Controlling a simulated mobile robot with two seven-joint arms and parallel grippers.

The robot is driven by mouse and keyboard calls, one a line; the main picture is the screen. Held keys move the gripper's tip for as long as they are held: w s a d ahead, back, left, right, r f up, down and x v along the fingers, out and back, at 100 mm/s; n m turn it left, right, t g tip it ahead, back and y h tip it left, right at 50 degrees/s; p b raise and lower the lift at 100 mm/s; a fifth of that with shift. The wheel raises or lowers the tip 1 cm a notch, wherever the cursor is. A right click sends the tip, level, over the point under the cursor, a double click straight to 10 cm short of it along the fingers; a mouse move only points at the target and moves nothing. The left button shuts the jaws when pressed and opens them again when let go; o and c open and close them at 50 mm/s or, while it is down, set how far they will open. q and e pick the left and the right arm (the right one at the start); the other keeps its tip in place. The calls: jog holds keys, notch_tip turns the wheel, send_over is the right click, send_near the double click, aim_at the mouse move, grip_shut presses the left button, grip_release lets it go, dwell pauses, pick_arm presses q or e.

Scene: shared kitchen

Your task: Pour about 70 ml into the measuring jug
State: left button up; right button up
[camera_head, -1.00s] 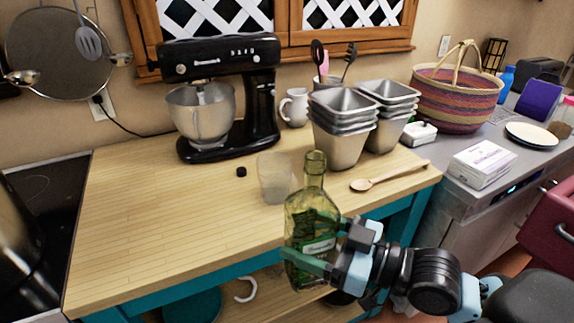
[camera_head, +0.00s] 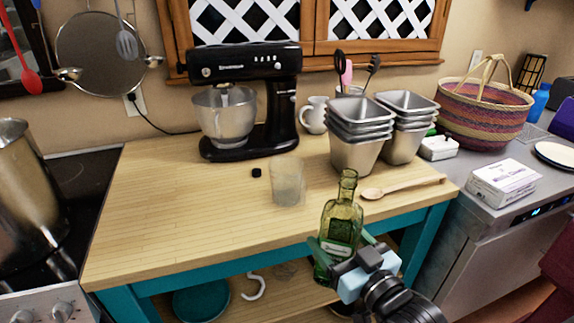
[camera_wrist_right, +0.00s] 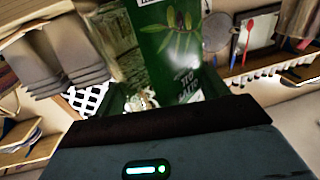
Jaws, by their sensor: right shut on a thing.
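A green glass bottle (camera_head: 341,222) with a pale label stands upright in my right gripper (camera_head: 342,254), at the front edge of the wooden counter. The gripper is shut around the bottle's lower part. In the right wrist view the bottle (camera_wrist_right: 165,45) fills the upper middle, with an olive design on its label. The measuring jug (camera_head: 288,182), a clear cup-like vessel, stands upright on the counter behind and left of the bottle, apart from it. Its markings and contents cannot be made out. A small black cap (camera_head: 256,173) lies left of the jug. My left gripper is not in view.
A black stand mixer (camera_head: 270,100) stands behind the jug. Stacked metal tins (camera_head: 358,150) and a wooden spoon (camera_head: 405,187) are to the right. The wooden counter (camera_head: 180,215) is clear on the left. A metal pot (camera_head: 25,190) stands on the stove.

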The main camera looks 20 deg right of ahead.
jog(key=shift+w+f+m+h, duration=0.25)
jog(key=shift+f+m+h, duration=0.3)
jog(key=shift+h, duration=0.3)
jog(key=shift+w+f+m+h, duration=0.25)
jog(key=shift+f+m+h, duration=0.3)
jog(key=shift+h, duration=0.3)
